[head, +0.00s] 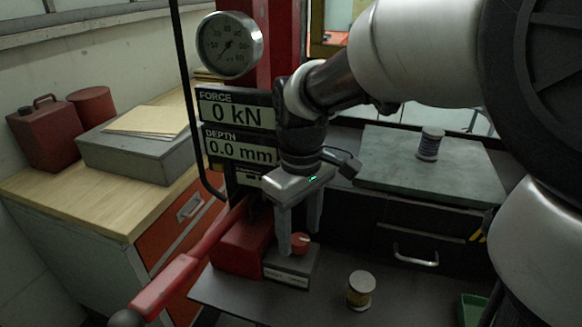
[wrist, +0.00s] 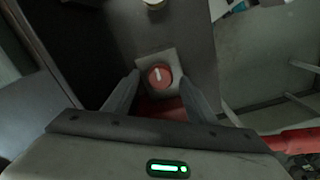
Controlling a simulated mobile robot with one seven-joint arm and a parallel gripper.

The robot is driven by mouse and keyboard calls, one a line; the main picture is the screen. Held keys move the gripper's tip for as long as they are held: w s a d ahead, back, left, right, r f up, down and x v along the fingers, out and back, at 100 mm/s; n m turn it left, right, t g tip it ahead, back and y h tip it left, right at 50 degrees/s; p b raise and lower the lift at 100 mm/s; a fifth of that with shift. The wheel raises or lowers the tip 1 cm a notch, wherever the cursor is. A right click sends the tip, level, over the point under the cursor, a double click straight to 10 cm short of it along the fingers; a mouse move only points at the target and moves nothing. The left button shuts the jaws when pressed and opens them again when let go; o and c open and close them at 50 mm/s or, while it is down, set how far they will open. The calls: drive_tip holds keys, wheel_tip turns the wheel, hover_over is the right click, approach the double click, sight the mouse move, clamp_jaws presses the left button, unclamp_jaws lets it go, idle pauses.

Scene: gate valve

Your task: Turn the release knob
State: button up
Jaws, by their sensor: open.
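The release knob (head: 300,240) is a small round red knob on a grey block at the foot of the press. In the wrist view the knob (wrist: 160,75) carries a white pointer mark, standing nearly upright in the picture. My gripper (head: 298,232) points down over the knob with its fingers apart. In the wrist view the fingertips of my gripper (wrist: 160,76) lie on either side of the knob, with a gap to each side. I cannot tell how far their tips are above the block.
A red lever (head: 185,265) reaches toward the front left. Displays (head: 237,112) read 0 kN and 0.0 mm, below a round gauge (head: 229,45). A small can (head: 361,289) stands right of the block on the dark table. Another can (head: 429,144) stands on the grey slab behind.

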sight(300, 239)
wheel_tip(300, 239, up, 11)
drive_tip(key=p, duration=0.1)
idle(0.4)
drive_tip(key=s+d+r+m+t+p, duration=0.4)
drive_tip(key=s+d+m+p, duration=0.3)
drive_tip(key=s+d, duration=0.3)
drive_tip(key=shift+s+d+r+m+t, duration=0.35)
drive_tip(key=shift+d+m+t, duration=0.1)
drive_tip(key=shift+m+t, duration=0.4)
drive_tip(key=shift+f, duration=0.1)
